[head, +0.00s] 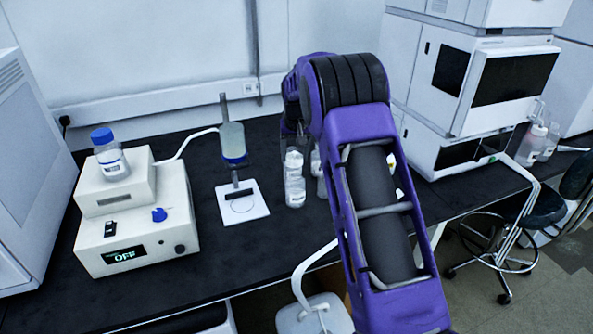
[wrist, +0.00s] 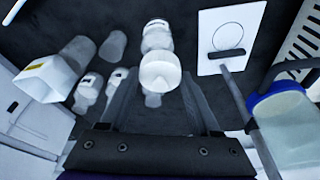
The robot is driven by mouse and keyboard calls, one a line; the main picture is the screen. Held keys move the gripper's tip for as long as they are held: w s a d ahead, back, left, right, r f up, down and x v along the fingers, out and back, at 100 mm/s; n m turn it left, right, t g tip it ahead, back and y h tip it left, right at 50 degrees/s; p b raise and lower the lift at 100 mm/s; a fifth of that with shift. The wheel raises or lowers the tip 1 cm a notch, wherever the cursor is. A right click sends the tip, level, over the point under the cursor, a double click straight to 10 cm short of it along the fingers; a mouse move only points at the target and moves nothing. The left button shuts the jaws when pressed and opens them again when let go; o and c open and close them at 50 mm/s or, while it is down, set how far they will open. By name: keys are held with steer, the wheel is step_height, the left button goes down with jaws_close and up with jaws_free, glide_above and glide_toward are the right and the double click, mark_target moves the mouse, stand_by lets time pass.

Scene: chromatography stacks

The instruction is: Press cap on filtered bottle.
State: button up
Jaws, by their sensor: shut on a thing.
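My gripper (wrist: 160,82) is shut on a white cap-like piece (wrist: 162,70), which sits between the two fingertips in the wrist view. A small clear bottle with a white top (wrist: 157,36) shows just beyond it. In the head view a white-topped bottle (head: 295,190) stands on the dark bench left of my arm, with a white piece (head: 293,159) above it, close to my fingers. I cannot tell whether the held piece touches the bottle. My arm hides most of the gripper in the head view.
A filter stand with a blue-edged vessel (head: 233,142) and white base (head: 243,203) is close on the left. Further left are a white device reading OFF (head: 128,245), a blue cap (head: 158,214) and a blue-capped bottle (head: 110,156). Several small bottles (wrist: 88,90) stand nearby.

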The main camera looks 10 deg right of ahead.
mark_target(295, 159)
steer(key=w+b, duration=0.1)
steer(key=w+f+b, duration=0.2)
steer(key=shift+d+f+m+b, duration=0.2)
steer(key=shift+d+m+b, duration=0.1)
steer(key=shift+f+b, duration=0.35)
steer(key=shift+f, duration=0.7)
steer(key=shift+r+p, duration=0.1)
steer(key=shift+p, duration=0.25)
stand_by(0.8)
steer(key=shift+f, duration=0.2)
stand_by(1.5)
steer(key=o, duration=1.4)
